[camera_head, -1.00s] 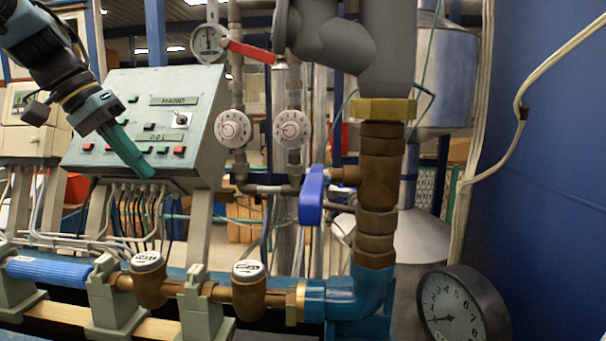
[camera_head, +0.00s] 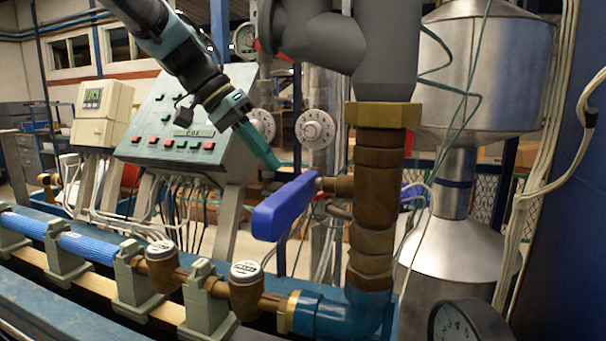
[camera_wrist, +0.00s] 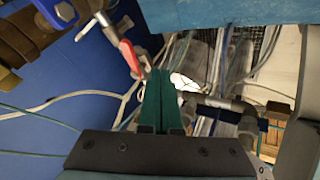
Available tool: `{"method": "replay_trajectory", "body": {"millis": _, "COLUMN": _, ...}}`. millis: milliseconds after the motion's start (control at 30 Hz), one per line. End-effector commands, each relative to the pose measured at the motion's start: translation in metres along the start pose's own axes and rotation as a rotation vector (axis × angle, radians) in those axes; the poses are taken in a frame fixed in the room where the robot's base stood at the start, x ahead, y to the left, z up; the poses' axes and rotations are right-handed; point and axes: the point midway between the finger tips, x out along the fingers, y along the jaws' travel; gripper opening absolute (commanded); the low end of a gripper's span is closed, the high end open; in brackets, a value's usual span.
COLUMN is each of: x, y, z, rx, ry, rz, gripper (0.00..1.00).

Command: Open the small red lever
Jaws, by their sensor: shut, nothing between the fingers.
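A small red lever (camera_wrist: 130,57) shows in the wrist view on a metal pipe fitting, just left of my fingertips and apart from them as far as I can tell. My gripper (camera_head: 274,163) has teal fingers closed together, pointing down and right, above the big blue lever (camera_head: 284,207). The fingers (camera_wrist: 162,72) also show shut and empty in the wrist view.
A brown vertical pipe (camera_head: 376,200) with the blue lever stands right of my gripper. A control panel (camera_head: 165,125) is behind and left. Round dials (camera_head: 315,129) sit on pipes behind. Brass water meters (camera_head: 246,290) line the bench. Loose cables (camera_wrist: 75,97) cross the wrist view.

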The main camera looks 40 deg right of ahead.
Motion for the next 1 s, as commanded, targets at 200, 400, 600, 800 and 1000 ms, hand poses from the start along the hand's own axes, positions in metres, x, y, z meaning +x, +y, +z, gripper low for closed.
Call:
{"method": "replay_trajectory", "body": {"millis": 200, "x": 0.044, "y": 0.002, "z": 0.0, "rx": 0.0, "ry": -0.005, "rz": 0.004, "gripper": 0.0}}
{"method": "replay_trajectory", "body": {"millis": 400, "x": 0.056, "y": 0.026, "z": -0.001, "rx": 0.002, "ry": -0.001, "rz": 0.0, "gripper": 0.0}}
{"method": "replay_trajectory", "body": {"millis": 600, "x": 0.063, "y": 0.035, "z": -0.001, "rx": 0.0, "ry": 0.0, "rz": -0.001, "gripper": 0.0}}
{"method": "replay_trajectory", "body": {"millis": 800, "x": 0.064, "y": 0.035, "z": 0.0, "rx": -0.001, "ry": 0.0, "rz": -0.001, "gripper": 0.0}}
{"method": "replay_trajectory", "body": {"millis": 1000, "x": 0.066, "y": 0.036, "z": 0.001, "rx": -0.013, "ry": 0.007, "rz": -0.01, "gripper": 0.0}}
